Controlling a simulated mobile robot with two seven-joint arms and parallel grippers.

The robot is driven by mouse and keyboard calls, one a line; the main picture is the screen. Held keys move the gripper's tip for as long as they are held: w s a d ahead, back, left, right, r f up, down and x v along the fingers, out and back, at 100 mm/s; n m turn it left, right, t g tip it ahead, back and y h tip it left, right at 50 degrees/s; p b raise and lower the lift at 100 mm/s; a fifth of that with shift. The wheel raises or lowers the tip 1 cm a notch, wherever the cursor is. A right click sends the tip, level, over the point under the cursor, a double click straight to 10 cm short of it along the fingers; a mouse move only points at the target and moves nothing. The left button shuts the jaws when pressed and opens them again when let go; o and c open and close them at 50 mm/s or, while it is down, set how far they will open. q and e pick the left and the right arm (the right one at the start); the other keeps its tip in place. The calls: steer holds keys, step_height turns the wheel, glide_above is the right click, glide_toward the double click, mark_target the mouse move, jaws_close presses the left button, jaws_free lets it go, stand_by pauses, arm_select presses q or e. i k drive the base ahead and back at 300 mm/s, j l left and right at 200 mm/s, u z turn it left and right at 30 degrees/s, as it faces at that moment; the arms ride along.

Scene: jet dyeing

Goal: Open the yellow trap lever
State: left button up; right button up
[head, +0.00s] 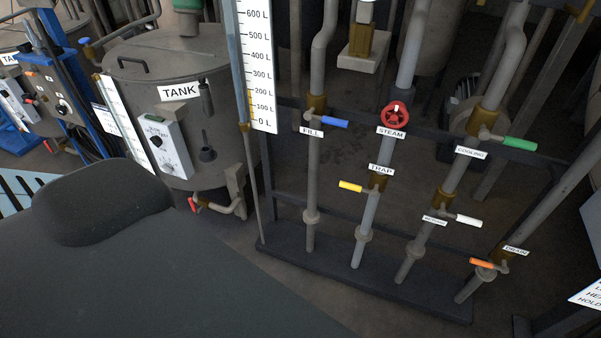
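The yellow trap lever (350,186) is on the second pipe of the valve rack in the head view. It points left from its brass valve body (377,183), roughly across the pipe. The TRAP label (380,170) sits just above it. Neither of my grippers is in view. Nothing touches the lever, and it is in full sight.
Neighbouring valves are the blue FILL lever (334,122), red STEAM handwheel (396,114), green COOLING lever (520,143), white lever (468,220) and orange DRAIN lever (481,263). A level scale (253,65) stands left of the rack. A tank (185,70) stands farther left.

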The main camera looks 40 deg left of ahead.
mark_target(374, 193)
steer(key=u, duration=0.7)
steer(key=i+l+z, duration=0.1)
steer(key=i, duration=0.35)
steer(key=i+l+z, duration=0.1)
steer(key=i+l, duration=0.15)
steer(key=i, duration=0.15)
